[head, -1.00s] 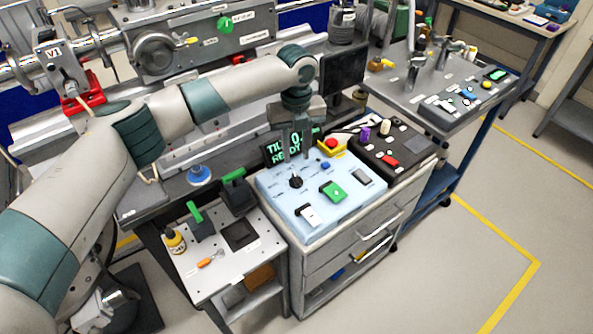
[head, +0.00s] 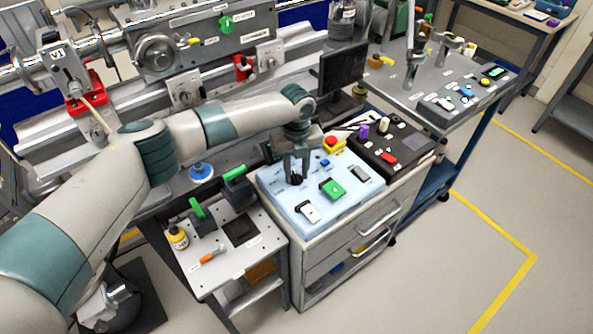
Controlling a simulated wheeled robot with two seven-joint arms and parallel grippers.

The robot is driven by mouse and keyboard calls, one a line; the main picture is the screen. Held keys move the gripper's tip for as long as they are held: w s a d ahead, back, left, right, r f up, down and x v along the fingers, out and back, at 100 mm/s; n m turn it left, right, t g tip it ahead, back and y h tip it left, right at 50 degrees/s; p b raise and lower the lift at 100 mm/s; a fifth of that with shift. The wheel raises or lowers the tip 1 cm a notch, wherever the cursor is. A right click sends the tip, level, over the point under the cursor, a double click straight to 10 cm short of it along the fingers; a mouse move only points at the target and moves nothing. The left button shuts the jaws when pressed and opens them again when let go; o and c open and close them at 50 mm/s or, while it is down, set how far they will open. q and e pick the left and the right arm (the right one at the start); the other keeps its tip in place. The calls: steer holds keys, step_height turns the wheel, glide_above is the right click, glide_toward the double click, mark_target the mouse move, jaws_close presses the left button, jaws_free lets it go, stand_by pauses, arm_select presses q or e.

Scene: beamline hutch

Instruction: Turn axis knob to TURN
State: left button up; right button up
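The axis knob (head: 296,179) is a small black rotary knob on the light blue control panel (head: 281,196), near the panel's left part. My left gripper (head: 295,177) points down over the knob, with one finger on each side of it. The fingers are spread apart. I cannot tell whether they touch the knob. The knob's pointer and the labels around it are too small and too covered to read. My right gripper does not show in the view.
The panel also carries a green switch (head: 333,189), a white switch (head: 309,213) and a red button on yellow (head: 332,142). A black box (head: 405,143) with coloured knobs sits to its right. A monitor (head: 343,68) stands behind. The floor at right is clear.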

arm_select(q)
jaws_close()
